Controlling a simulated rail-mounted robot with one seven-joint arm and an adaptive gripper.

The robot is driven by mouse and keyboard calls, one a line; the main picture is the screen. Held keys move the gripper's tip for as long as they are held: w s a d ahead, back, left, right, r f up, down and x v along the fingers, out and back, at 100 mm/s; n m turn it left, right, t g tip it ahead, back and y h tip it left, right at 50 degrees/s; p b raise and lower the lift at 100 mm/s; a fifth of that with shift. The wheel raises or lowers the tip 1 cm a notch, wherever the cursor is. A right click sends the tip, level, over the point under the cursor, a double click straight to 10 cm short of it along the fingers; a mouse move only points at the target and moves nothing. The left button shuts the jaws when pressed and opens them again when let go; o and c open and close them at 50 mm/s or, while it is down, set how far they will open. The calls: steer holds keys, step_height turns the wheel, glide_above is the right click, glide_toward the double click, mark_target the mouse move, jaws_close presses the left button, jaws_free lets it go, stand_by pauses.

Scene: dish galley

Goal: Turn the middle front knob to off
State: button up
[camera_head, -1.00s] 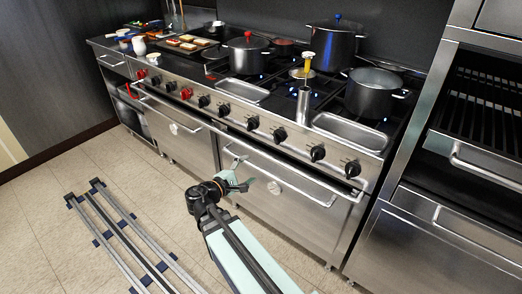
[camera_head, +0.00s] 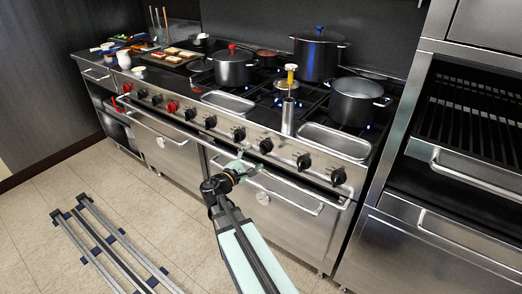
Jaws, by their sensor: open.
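A row of black and red knobs runs along the steel range front (camera_head: 222,138). Black knobs near its middle include one at centre-left (camera_head: 210,121), one at centre (camera_head: 239,133) and one just right of it (camera_head: 266,145). Which one is the middle front knob, and the marks of its setting, are too small to tell. My gripper (camera_head: 248,163) is open and empty. It is just in front of the range, by the oven handle bar and below the centre knobs, apparently not touching a knob.
The oven handle bar (camera_head: 305,188) juts out below the knobs. On the hob stand a red-knobbed lidded pot (camera_head: 233,70), a blue-knobbed lidded pot (camera_head: 318,57), an open pot (camera_head: 356,104) and a steel cylinder (camera_head: 288,116). Blue flames show.

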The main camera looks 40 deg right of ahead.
mark_target(261, 151)
steer(key=shift+x, duration=2.75)
steer(key=c, duration=1.2)
